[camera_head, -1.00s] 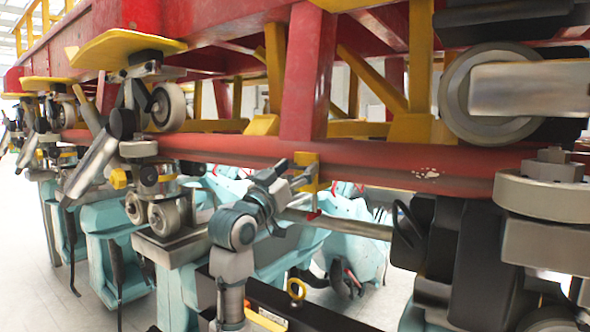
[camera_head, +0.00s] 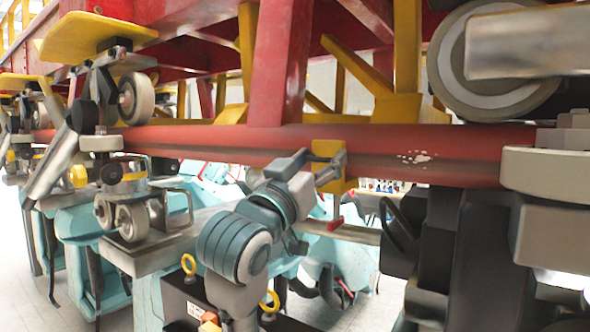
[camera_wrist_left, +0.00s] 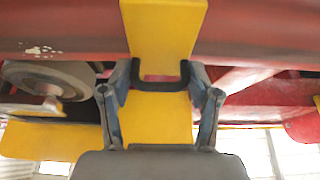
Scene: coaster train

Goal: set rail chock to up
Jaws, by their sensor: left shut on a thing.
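The rail chock (camera_head: 326,152) is a yellow bracket at the red rail (camera_head: 225,138), with a small red piece at its lower end. In the left wrist view the yellow plate of the chock (camera_wrist_left: 163,28) fills the middle, against the red rail. My left gripper (camera_head: 322,169) is shut on the chock, with its fingers on either side of the yellow plate; the fingers also show in the left wrist view (camera_wrist_left: 160,82). The gripper hides part of the chock in the head view. My right gripper is not in view.
Grey-rimmed wheels (camera_head: 490,60) and dark machinery (camera_head: 455,240) stand to the right of the chock. A wheel assembly (camera_head: 128,205) is on the left. A grey bar (camera_head: 355,232) runs below the rail.

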